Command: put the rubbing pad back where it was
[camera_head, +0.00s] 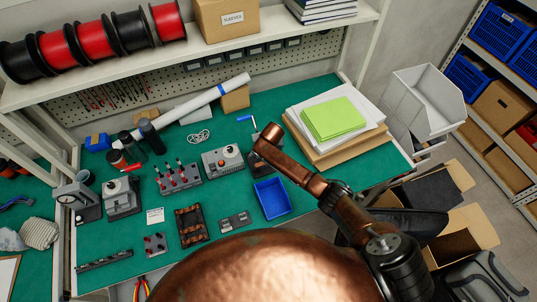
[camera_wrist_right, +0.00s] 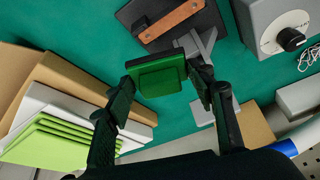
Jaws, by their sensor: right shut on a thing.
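The rubbing pad (camera_wrist_right: 160,78), a green block with a raised square face, is held between the fingertips of my right gripper (camera_wrist_right: 162,82) in the right wrist view. The gripper is shut on it. Beyond the pad is a dark plate with a copper bar (camera_wrist_right: 172,20) and a grey angled piece (camera_wrist_right: 204,44); I cannot tell whether the pad touches them. In the head view my right arm reaches over the back of the green bench, and its copper links hide the gripper and the pad. My left gripper is not in view.
A stack of lime-green sheets (camera_head: 333,118) lies on white sheets and cardboard at the right. A grey box with a knob (camera_head: 223,160) is left of my arm. A blue tray (camera_head: 271,198) stands in front. Bare green bench (camera_head: 347,174) shows between the tray and the stack.

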